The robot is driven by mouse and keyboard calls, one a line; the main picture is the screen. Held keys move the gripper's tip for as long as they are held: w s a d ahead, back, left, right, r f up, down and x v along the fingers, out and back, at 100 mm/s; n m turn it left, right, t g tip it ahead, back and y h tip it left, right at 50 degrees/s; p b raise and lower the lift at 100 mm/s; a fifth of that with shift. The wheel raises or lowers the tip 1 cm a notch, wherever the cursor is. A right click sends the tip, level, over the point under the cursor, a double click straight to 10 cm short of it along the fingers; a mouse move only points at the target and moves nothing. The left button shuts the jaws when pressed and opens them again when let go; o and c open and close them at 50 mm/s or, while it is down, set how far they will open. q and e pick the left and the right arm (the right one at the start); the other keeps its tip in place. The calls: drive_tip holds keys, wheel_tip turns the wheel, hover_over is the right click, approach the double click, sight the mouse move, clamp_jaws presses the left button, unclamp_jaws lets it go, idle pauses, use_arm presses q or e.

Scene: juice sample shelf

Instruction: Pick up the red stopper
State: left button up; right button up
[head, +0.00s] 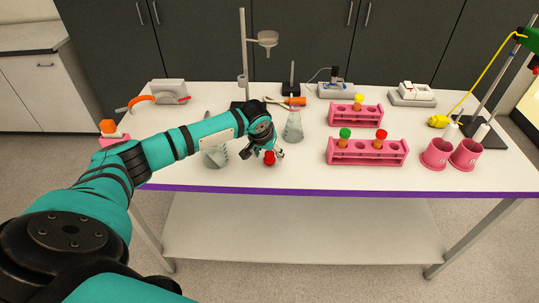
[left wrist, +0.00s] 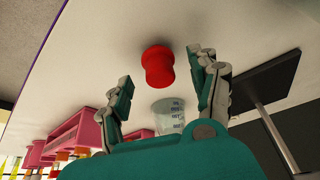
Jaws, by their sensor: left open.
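The red stopper (head: 269,158) stands on the white table near its front edge, just at my left gripper (head: 265,152) in the head view. In the left wrist view the red stopper (left wrist: 158,67) lies between the two spread fingers of my left gripper (left wrist: 166,68). Gaps show on both sides of it in that view. The gripper is open and empty. My right gripper is in neither view.
A glass beaker (head: 215,157) and a flask (head: 293,128) stand close to my left gripper. Pink racks (head: 370,158) with capped tubes and two pink cups (head: 436,154) stand to the right. A stand (head: 244,50) rises behind the gripper.

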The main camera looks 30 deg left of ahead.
use_arm(q)
drive_tip(key=shift+x, duration=0.9)
drive_tip(key=shift+c, duration=0.3)
drive_tip(key=shift+r, duration=0.1)
drive_tip(key=c, duration=1)
drive_tip(key=shift+r, duration=0.1)
